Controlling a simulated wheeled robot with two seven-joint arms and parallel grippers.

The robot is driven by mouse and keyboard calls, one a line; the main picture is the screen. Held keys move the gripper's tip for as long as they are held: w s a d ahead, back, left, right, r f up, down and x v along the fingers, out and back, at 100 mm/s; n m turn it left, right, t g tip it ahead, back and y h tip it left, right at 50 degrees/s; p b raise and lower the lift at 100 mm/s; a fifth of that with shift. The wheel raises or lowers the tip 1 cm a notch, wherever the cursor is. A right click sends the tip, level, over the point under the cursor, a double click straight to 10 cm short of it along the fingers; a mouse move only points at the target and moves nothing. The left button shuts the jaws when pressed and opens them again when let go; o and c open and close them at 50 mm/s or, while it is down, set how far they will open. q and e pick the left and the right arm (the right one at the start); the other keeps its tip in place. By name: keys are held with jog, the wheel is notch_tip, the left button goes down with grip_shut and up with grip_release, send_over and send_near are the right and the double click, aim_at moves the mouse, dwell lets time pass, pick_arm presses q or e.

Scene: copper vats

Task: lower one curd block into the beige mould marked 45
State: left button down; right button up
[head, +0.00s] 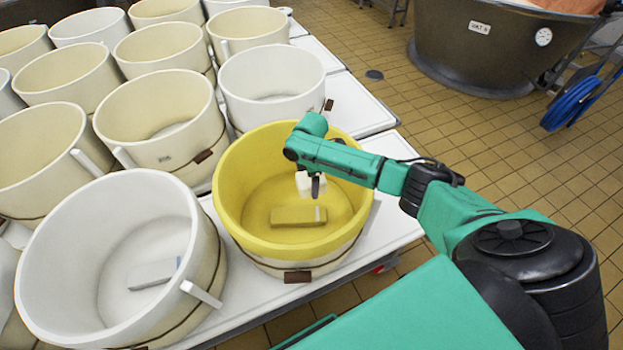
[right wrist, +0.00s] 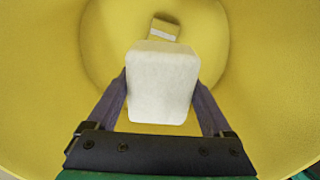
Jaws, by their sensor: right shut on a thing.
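My right gripper (head: 316,186) points down inside the rim of a yellow mould (head: 232,182). It is shut on a white curd block (head: 303,181). In the right wrist view the curd block (right wrist: 163,86) sits between the two fingers of the gripper (right wrist: 163,100), with the yellow mould wall (right wrist: 240,95) all around and the block clear of the wall. A flat yellowish block (head: 290,217) lies on the mould's floor, and it also shows in the right wrist view (right wrist: 165,29). I cannot read a 45 on any mould. My left gripper is not in view.
Several cream moulds (head: 154,97) and white moulds (head: 55,260) stand close together left of and behind the yellow one, on white tables (head: 350,100). A dark vat (head: 470,60) and a blue hose reel (head: 572,103) stand at back right. Tiled floor is open between.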

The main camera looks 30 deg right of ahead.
jog(key=b, duration=1.1)
send_over(312, 214)
notch_tip(312, 214, down, 15)
jog(key=shift+a+f, duration=0.1)
jog(key=shift+f+b, duration=0.6)
jog(key=shift+f, duration=0.25)
dwell(0.5)
jog(key=o, duration=1.6)
jog(key=shift+c, duration=0.2)
jog(key=shift+r, duration=0.1)
